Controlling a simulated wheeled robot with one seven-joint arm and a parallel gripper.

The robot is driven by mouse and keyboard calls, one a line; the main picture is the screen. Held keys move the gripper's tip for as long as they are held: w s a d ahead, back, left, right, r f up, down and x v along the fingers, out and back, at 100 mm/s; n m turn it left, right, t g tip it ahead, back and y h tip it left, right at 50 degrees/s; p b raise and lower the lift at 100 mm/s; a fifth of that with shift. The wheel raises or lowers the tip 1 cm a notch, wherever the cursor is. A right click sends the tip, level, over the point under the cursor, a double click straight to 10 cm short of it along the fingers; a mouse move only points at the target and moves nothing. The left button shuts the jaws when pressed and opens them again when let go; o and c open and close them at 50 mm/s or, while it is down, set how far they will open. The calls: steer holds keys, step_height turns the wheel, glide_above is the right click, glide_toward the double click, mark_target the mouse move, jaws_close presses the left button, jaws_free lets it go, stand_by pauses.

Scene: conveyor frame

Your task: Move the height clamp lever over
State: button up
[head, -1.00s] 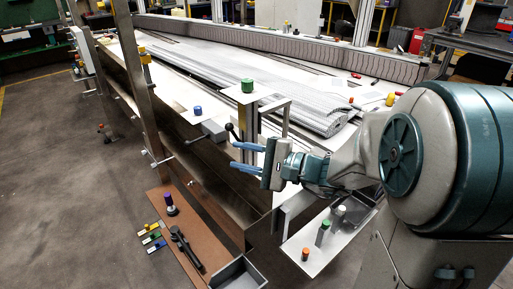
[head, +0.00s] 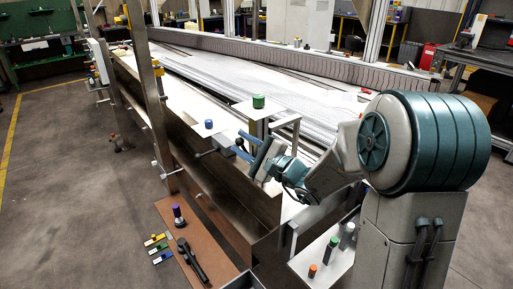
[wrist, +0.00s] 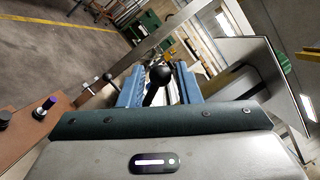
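A lever with a black ball knob (wrist: 159,75) shows in the wrist view, in front of my gripper (wrist: 159,84). The knob appears between the two blue fingers, with a gap to each side. I cannot tell how deep it sits between them or whether anything touches. In the head view my gripper (head: 243,146) is at the near side of the conveyor frame, tilted, with its blue fingers apart. The lever there is mostly hidden by the gripper. Another dark-knobbed lever (head: 198,155) sticks out from the frame's side, to the left of the gripper.
A plate with a green knob (head: 258,101) stands just behind my gripper, and a blue knob (head: 209,124) to its left. Upright metal posts (head: 147,80) rise at left. A brown board (head: 190,235) with a purple-topped part and black tool lies below. Open floor is at left.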

steer(key=shift+d+f, duration=0.1)
steer(key=shift+f, duration=0.05)
steer(key=c, duration=0.3)
steer(key=shift+s+f, duration=0.1)
steer(key=shift+c, duration=0.2)
steer(key=shift+s+a+f+b, duration=0.55)
steer(key=shift+a+b, duration=0.15)
steer(key=shift+b, duration=0.4)
steer(key=shift+s+a+f+b, duration=0.35)
steer(key=shift+a+f+b, duration=0.25)
steer(key=shift+f+b, duration=0.45)
steer(key=shift+r, duration=0.25)
